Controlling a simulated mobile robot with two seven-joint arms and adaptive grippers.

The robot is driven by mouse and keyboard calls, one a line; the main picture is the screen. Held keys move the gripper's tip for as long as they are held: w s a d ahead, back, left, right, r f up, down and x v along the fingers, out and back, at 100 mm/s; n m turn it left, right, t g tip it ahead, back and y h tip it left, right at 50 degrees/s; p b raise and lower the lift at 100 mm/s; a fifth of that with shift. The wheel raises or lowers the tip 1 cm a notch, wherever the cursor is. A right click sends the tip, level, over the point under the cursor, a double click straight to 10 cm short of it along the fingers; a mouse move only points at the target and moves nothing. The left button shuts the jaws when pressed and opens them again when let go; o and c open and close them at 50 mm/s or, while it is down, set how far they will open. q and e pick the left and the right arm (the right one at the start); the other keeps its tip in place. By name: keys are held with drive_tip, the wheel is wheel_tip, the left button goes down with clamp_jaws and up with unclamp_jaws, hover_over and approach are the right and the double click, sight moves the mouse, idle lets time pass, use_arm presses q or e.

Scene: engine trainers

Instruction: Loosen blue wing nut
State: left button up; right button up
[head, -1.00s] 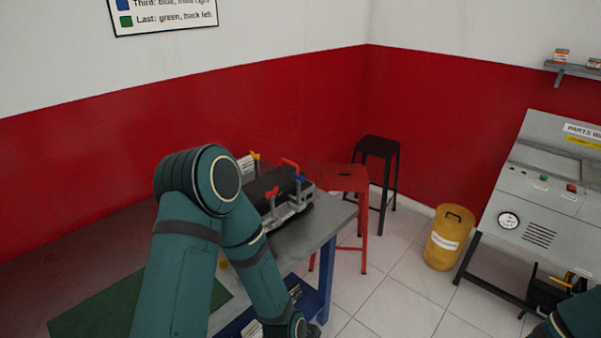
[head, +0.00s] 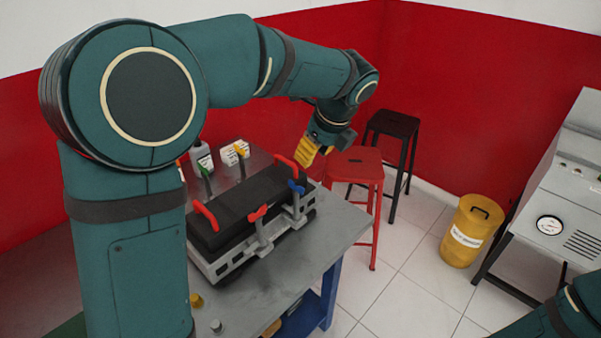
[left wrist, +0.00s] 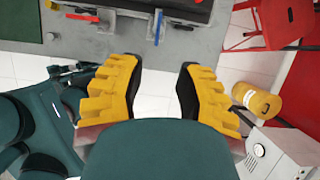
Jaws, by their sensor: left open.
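The blue wing nut (head: 296,187) sits on a clamp post at the near right corner of the dark, grey-based engine trainer (head: 240,262) on the table. It also shows in the left wrist view (left wrist: 157,28), beyond the gap between the fingers. My left gripper (head: 310,151), with yellow fingers, is above and behind the blue wing nut in the head view, apart from it. In the left wrist view the left gripper (left wrist: 158,75) is open and empty. My right gripper is out of view; only part of that arm shows at the lower right.
A red wing nut (head: 257,214) is left of the blue one; yellow (head: 240,152) and green (head: 205,170) ones are behind. Red handles (head: 206,215) rise from the cover. A red stool (head: 355,165) stands beside the table (head: 330,225). A yellow can (head: 470,230) is on the floor.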

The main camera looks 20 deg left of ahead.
sight(296, 184)
use_arm(q)
drive_tip(key=b+x, duration=0.1)
drive_tip(key=x, duration=0.5)
drive_tip(key=b+x, duration=0.2)
drive_tip(key=x, duration=0.4)
drive_tip(key=shift+s+a, duration=0.15)
drive_tip(key=shift+s, duration=0.05)
drive_tip(key=shift+w+a+f, duration=0.1)
drive_tip(key=shift+a+f, duration=0.15)
drive_tip(key=shift+f, duration=0.3)
drive_tip(key=shift+o, duration=0.3)
clamp_jaws()
